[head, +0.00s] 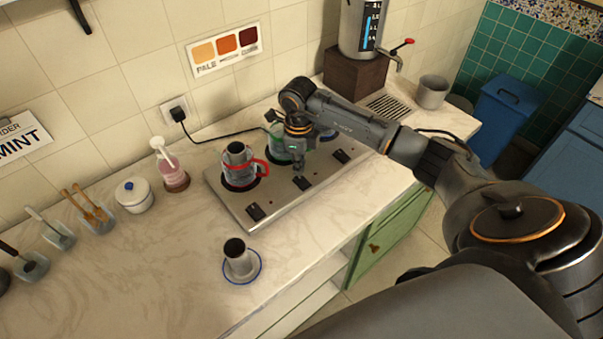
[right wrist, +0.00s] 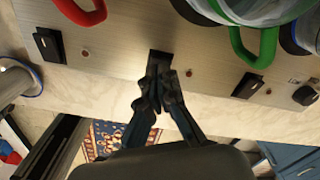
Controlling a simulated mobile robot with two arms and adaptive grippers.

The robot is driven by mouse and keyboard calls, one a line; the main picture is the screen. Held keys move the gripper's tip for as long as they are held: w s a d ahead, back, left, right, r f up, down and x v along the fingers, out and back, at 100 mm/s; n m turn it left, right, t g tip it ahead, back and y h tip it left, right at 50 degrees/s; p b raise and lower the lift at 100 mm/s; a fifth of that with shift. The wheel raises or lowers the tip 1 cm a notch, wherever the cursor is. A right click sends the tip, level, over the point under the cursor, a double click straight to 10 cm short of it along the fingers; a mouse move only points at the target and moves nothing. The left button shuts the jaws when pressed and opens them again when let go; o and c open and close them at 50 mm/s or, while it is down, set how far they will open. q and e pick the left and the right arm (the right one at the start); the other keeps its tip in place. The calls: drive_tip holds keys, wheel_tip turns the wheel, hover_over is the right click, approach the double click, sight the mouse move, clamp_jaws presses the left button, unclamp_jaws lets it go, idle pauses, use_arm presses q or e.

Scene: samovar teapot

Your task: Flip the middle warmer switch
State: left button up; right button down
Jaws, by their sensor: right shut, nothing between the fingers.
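A metal warmer plate (head: 277,196) lies on the counter with three black switches along its front edge. The middle switch (head: 304,184) is just by my right gripper (head: 298,172). In the right wrist view the middle switch (right wrist: 159,59) sits right at the fingertips, partly covered by them; I cannot tell whether they touch. The right gripper is shut and empty, pointing down at the switch. The left switch (head: 256,212) and right switch (head: 341,156) are clear of it. Which way the middle switch is tipped is unclear. My left gripper is out of view.
A red-handled pot (head: 238,178) and a green-handled pot (right wrist: 245,12) stand on the warmer, close behind the switches. A metal cup (head: 240,262) on a blue-rimmed saucer stands in front. A samovar (head: 358,28) stands at the back right. The front counter is mostly clear.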

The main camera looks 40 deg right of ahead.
drive_tip(key=shift+s+f+b, duration=0.1)
drive_tip(key=shift+f+b, duration=0.9)
drive_tip(key=shift+f, duration=0.2)
idle(0.5)
drive_tip(key=shift+r, duration=0.15)
drive_tip(key=shift+r+p, duration=0.75)
drive_tip(key=shift+r, duration=0.15)
drive_tip(key=shift+r+p, duration=1.45)
drive_tip(key=shift+r, duration=1.05)
